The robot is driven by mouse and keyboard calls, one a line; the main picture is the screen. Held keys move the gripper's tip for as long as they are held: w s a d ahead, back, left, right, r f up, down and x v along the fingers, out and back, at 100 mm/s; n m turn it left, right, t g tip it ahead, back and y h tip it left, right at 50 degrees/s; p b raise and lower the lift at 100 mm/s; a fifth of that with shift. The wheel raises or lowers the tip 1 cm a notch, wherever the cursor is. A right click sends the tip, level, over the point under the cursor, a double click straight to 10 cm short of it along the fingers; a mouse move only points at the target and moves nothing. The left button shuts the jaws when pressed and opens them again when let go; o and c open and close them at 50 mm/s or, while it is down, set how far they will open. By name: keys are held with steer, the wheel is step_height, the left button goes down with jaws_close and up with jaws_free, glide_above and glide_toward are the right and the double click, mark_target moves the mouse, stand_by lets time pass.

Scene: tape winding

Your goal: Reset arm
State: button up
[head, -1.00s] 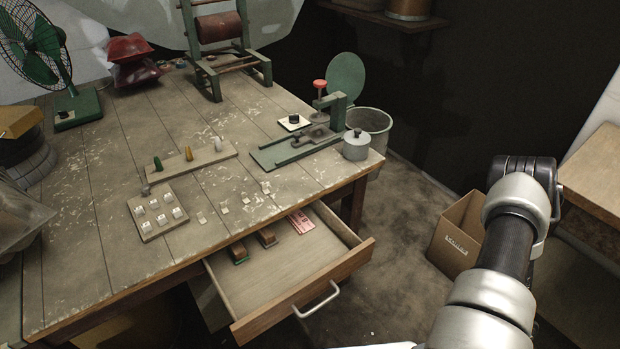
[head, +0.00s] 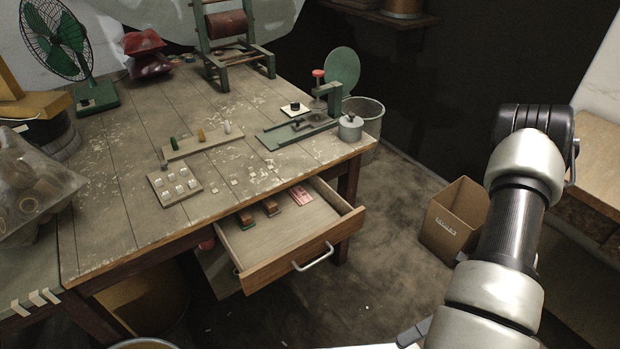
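My arm (head: 508,230) stands folded at the right of the head view, with its dark joint at the top. My gripper is not in view, so its fingers and anything in them are hidden. A small grey part shows beside the arm at the bottom edge; I cannot tell what it is. The arm is apart from the wooden table (head: 125,215) and its open drawer (head: 300,235), which are to its left.
A cardboard box (head: 455,218) stands on the floor just left of my arm. A wooden surface (head: 597,160) is close on the right. The drawer juts out with its handle (head: 313,258) toward me. A grey bin (head: 364,115) stands behind the table. Floor between drawer and box is clear.

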steer(key=w+a+r+n+t+h+p, duration=0.2)
steer(key=r+n, duration=0.8)
steer(key=r, duration=0.5)
steer(key=w+a+r+n+t+h+p, duration=0.2)
steer(key=r+n+h+p, duration=0.5)
steer(key=r, duration=0.9)
steer(key=w+a+r+n+t+h+p, duration=0.2)
steer(key=a+r+n+t+h+p, duration=0.2)
steer(key=r+n, duration=1)
step_height(320, 180, up, 2)
steer(key=t+h+p, duration=0.1)
steer(key=t+p, duration=0.1)
steer(key=p, duration=0.1)
steer(key=shift+w+r, duration=0.15)
steer(key=shift+w, duration=0.2)
